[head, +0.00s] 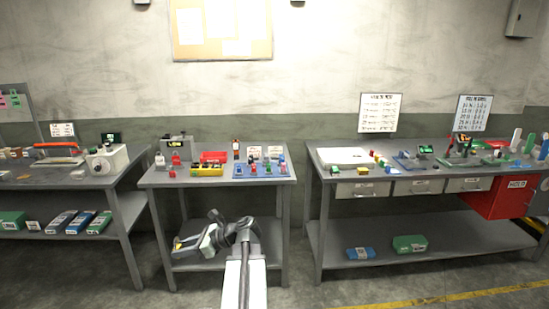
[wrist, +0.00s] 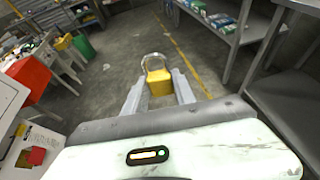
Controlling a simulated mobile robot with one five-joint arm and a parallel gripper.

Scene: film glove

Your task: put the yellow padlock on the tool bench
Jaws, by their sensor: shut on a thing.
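My gripper (head: 184,246) reaches left, low in front of the middle bench (head: 215,182). It is shut on the yellow padlock (wrist: 158,87), whose body sits between the two fingers with its pale shackle pointing away, in the wrist view. In the head view only a small yellow patch of the padlock (head: 178,244) shows at the gripper's end. Three grey benches stand along the wall: a left bench (head: 125,181), the middle bench and a right bench (head: 325,177). I cannot read any label saying which is the tool bench.
The middle bench top holds a yellow box (head: 207,170), a red box (head: 214,157) and a blue tray (head: 240,171) of small items. A red-handled tool (head: 56,147) and a white device (head: 107,160) crowd the left bench. A white board (head: 345,156) lies on the right bench.

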